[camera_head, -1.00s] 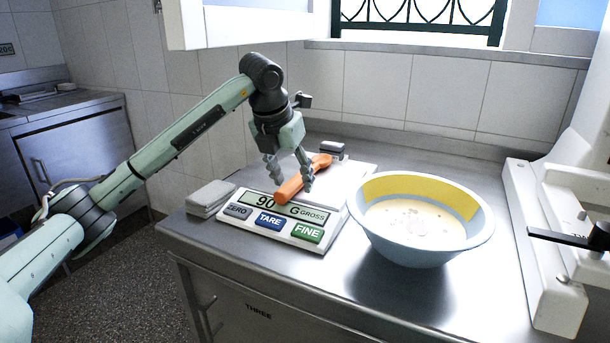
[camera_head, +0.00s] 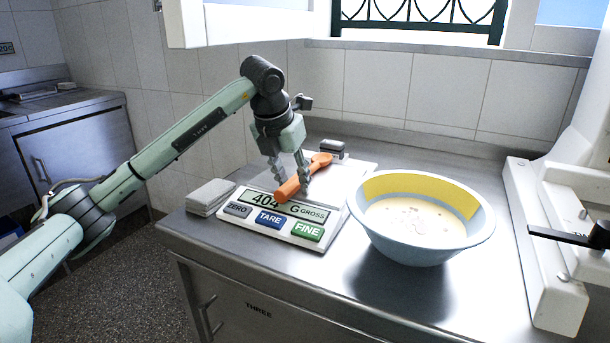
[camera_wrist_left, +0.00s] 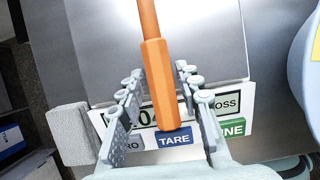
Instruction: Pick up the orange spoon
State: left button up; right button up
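The orange spoon (camera_head: 293,187) lies on the kitchen scale (camera_head: 341,190), its handle end toward the display and its bowl end toward the back. My left gripper (camera_head: 291,188) is lowered over the handle, one finger on each side. In the left wrist view the orange handle (camera_wrist_left: 161,85) runs between the two fingers (camera_wrist_left: 159,70). Narrow gaps seem to show beside it, and I cannot make out firm contact. The spoon's bowl end is outside the wrist view. My right gripper is not in view.
A blue bowl (camera_head: 412,253) of pale mixture stands right of the scale. Stacked grey pads (camera_head: 210,198) lie left of the scale, and a small dark-topped block (camera_head: 333,147) stands behind it. A white appliance (camera_head: 540,250) is at the right. The front right counter is clear.

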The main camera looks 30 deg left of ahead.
pick_arm(q)
jog(key=shift+f, duration=0.15)
grip_shut()
jog(key=shift+r, duration=0.5)
jog(key=r, duration=0.4)
jog(key=shift+s+a+r, duration=0.1)
jog(key=shift+s+a, duration=0.2)
jog(key=shift+s, duration=0.05)
jog(key=s+a+r+b, duration=0.1)
jog(key=s+a+r, duration=0.4)
jog(key=s, duration=0.4)
jog(key=shift+a+r, duration=0.4)
jog(key=shift+r, duration=0.35)
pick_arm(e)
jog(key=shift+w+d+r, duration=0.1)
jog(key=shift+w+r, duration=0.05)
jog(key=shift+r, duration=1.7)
